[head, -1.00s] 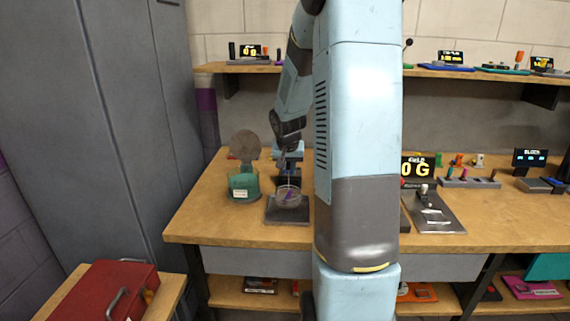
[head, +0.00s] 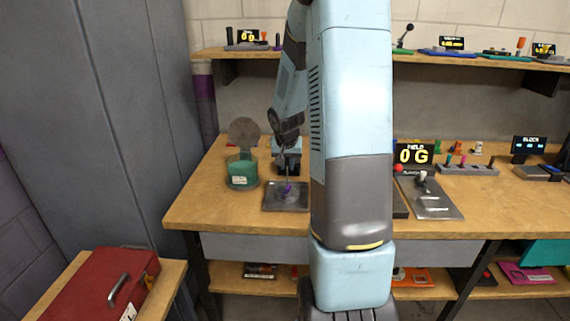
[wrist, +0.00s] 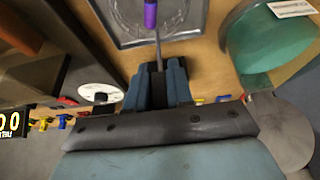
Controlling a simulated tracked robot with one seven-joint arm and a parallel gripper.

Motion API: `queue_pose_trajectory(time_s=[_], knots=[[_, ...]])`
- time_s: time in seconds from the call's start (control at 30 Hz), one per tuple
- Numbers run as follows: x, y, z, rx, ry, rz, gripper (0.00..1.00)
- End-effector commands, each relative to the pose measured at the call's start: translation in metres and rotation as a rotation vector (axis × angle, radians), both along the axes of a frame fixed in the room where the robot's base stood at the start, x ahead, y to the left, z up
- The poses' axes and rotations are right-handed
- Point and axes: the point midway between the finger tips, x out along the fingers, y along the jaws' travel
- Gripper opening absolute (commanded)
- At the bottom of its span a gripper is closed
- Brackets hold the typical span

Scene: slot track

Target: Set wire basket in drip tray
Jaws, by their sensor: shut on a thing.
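The drip tray (head: 272,203) is a dark, shallow square plate on the bench; its rim also shows at the top of the wrist view (wrist: 98,14). My gripper (head: 290,151) is above it, shut on a thin upright rod. The rod ends in a purple piece (head: 288,187) over the tray, also clear in the wrist view (wrist: 150,15). The wire basket (wrist: 178,14) shows as faint thin rings around the purple piece, within the tray's outline. I cannot tell whether its bottom touches the tray.
A green container (head: 243,172) with a pale label stands just left of the tray, with a round brown disc (head: 243,130) behind it. My arm hides the bench to the right. A field meter (head: 413,154) and a plate with a lever stand beyond. A red toolbox (head: 100,285) is at lower left.

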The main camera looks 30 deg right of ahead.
Motion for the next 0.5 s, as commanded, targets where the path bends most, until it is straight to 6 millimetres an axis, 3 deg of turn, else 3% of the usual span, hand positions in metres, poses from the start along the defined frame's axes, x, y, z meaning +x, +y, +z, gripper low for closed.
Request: queue_pose_trajectory(time_s=[0.37,0.4,0.5], knots=[[0.0003,0.0003,-0.0020,0.000,0.000,0.000,0.00],[0.0002,0.0002,-0.0019,0.000,0.000,0.000,0.24],[0.0002,0.0003,-0.0018,0.000,0.000,0.000,0.34]])
